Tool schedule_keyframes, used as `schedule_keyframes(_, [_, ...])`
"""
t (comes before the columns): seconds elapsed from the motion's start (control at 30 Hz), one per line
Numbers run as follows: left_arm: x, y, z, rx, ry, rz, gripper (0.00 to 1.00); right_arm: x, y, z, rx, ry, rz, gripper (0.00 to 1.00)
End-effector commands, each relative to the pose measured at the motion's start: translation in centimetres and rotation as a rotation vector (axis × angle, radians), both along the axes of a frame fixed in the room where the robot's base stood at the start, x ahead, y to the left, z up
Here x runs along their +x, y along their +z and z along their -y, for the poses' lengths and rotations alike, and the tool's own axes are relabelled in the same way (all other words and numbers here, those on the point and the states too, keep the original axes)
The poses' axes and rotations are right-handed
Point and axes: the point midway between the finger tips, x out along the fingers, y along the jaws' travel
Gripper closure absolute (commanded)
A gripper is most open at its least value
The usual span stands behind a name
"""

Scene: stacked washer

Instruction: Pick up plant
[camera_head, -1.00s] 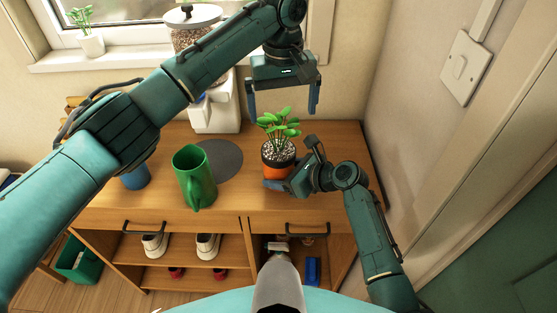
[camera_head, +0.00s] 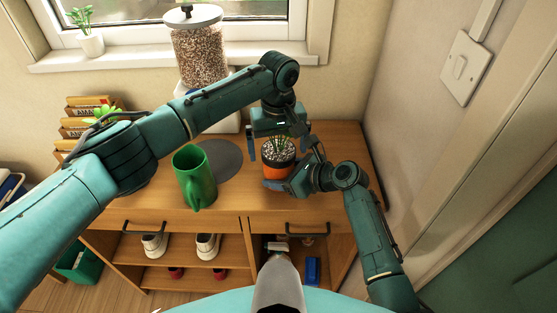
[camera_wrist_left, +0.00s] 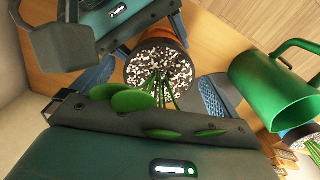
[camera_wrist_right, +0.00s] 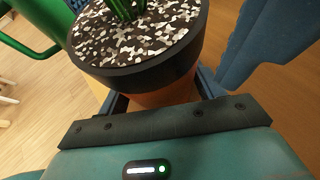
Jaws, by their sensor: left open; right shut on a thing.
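The plant (camera_head: 279,158) stands upright on the wooden cabinet top, in an orange pot with a dark rim and speckled gravel. My right gripper (camera_head: 291,170) is shut on the pot from its front right side; the pot fills its jaws in the right wrist view (camera_wrist_right: 160,80). My left gripper (camera_head: 279,148) is open right above the plant, pointing down, with a finger to either side of the pot. In the left wrist view the gravel (camera_wrist_left: 158,72) shows between the two fingers, and the leaves lie against the gripper's palm. The leaves are mostly hidden in the head view.
A green mug (camera_head: 194,178) stands left of the plant, near a grey round mat (camera_head: 222,160). A coffee grinder with a bean jar (camera_head: 199,58) stands behind, below the window. The wall (camera_head: 402,120) is close on the right. Shoes (camera_head: 207,245) sit on shelves below.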

Motion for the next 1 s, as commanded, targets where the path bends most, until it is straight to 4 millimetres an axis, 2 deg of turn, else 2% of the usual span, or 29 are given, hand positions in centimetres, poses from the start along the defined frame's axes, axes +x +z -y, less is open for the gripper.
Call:
schedule_keyframes(0.2, [-0.02,-0.05,0.04,0.000,0.000,0.000,0.03,-0.01,-0.07,0.02,-0.001,0.000,-0.001,0.46])
schedule_keyframes(0.83, [-0.02,-0.01,0.05,0.000,0.000,0.000,0.54,-0.01,-0.07,0.02,-0.001,0.000,-0.001,0.46])
schedule_keyframes(1.0, [0.00,0.06,0.06,-0.001,0.000,0.000,0.56,-0.01,-0.06,0.02,-0.001,0.000,-0.001,0.46])
